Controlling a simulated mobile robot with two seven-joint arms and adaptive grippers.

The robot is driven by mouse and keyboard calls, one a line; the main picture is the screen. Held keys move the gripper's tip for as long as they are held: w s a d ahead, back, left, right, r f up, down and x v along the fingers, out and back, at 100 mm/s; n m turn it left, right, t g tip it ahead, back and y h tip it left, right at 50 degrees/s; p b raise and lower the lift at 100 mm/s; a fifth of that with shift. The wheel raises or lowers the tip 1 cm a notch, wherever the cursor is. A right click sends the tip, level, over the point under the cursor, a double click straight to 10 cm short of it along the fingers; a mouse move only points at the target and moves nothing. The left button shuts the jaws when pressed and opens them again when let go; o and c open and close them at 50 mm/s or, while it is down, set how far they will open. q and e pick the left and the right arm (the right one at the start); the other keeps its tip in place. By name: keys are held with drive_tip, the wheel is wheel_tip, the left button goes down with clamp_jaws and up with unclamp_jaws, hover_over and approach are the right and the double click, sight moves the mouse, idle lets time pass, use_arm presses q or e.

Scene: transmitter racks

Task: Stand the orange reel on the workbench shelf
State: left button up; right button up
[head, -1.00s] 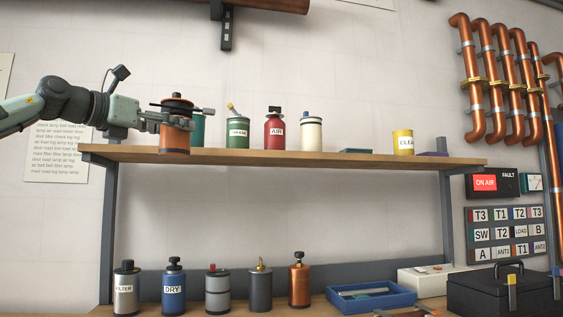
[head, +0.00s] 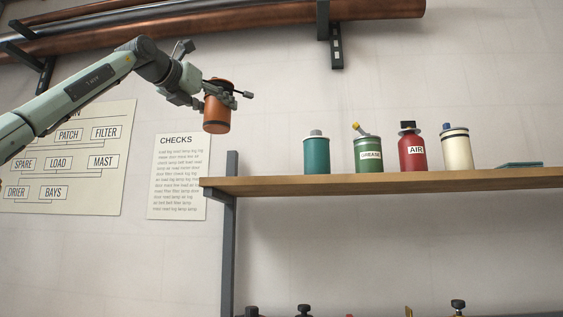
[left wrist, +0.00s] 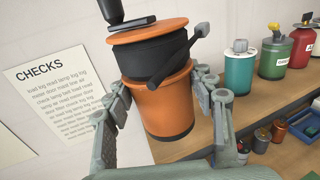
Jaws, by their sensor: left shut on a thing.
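The orange reel (head: 216,113), an orange cylinder with a dark band near its top, is in the air above the left end of the wooden workbench shelf (head: 270,184), slightly tilted. My left gripper (head: 206,97) is shut on it. In the left wrist view the reel (left wrist: 165,98) sits between the two fingers, with a black arm sticking out of its dark band. Wall shows under the reel in the head view, so it is clear of the board there. My right gripper is not in view.
A teal can (head: 316,156), a green grease can (head: 368,154), a red AIR bottle (head: 412,152) and a cream canister (head: 457,150) stand on the shelf. The board's left end is bare. Copper pipes (head: 230,31) run above on brackets.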

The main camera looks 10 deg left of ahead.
use_arm(q)
drive_tip(key=w+d+f, duration=0.2)
drive_tip(key=f, duration=0.1)
drive_tip(key=w+d+f+b, duration=0.1)
drive_tip(key=w+d+f, duration=0.2)
drive_tip(key=f, duration=0.1)
drive_tip(key=w+d+f, duration=0.2)
drive_tip(key=f, duration=0.1)
drive_tip(key=shift+w+d+f+b, duration=0.2)
drive_tip(key=shift+d+b, duration=0.1)
drive_tip(key=shift+b, duration=0.05)
drive_tip(key=shift+f, duration=0.1)
drive_tip(key=shift+d, duration=0.1)
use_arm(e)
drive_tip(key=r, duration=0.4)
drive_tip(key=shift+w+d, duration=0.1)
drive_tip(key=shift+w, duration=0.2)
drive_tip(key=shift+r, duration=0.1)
use_arm(q)
drive_tip(key=shift+f, duration=0.1)
drive_tip(key=o, duration=1.7)
drive_tip(key=shift+c, duration=0.2)
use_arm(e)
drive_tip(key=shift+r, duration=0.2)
